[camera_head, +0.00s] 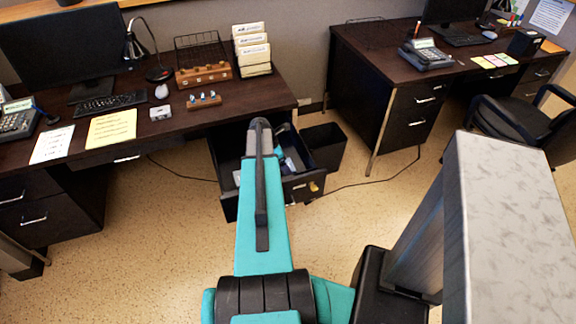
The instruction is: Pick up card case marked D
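No card case with a readable D shows. An open drawer (302,186) under the right end of the left desk holds a few pale and blue items (287,163), too small and too covered to identify. My teal arm reaches out over this drawer and hides much of its inside. The arm's far grey end is above the drawer's back part, by the desk edge. My gripper itself does not show; the arm hides it. On the desk, a stepped holder (255,70) carries several white cards or cases with dark print that I cannot read.
The left desk (225,115) also bears a wire rack with a wooden block (204,75), a small wooden stand (204,101), a keyboard (110,103) and a yellow sheet (111,128). A black bin (324,146) stands right of the drawer. A cable crosses the floor; the floor at left front is clear.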

